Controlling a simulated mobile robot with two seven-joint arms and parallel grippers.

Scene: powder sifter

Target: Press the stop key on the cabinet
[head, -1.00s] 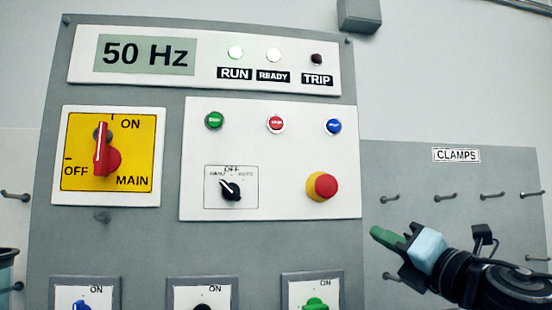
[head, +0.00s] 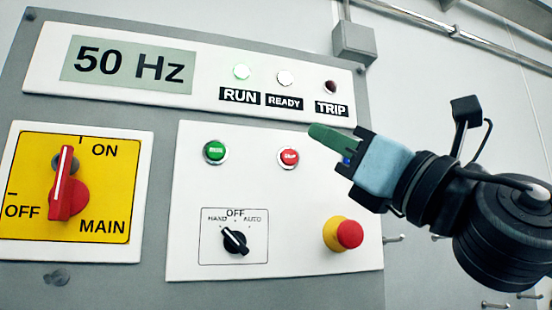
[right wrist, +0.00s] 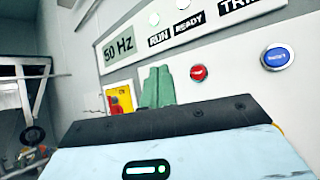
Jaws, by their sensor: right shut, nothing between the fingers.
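The red stop key (head: 289,157) is a small round button on the white control panel, between the green run key (head: 215,151) and a blue key (head: 346,160). My right gripper (head: 318,135) is shut and empty, its green fingertips up and to the right of the stop key in the head view, apart from it in the picture. The arm partly covers the blue key. In the right wrist view the stop key (right wrist: 199,73) shows just right of the green fingers (right wrist: 157,86), and the blue key (right wrist: 277,57) farther right. My left gripper is not in view.
A red mushroom button (head: 350,234) on a yellow base and a black selector switch (head: 235,240) sit lower on the panel. The yellow main switch (head: 68,190) is at left. The display (head: 130,66) reads 50 Hz; the RUN lamp (head: 241,71) looks pale green.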

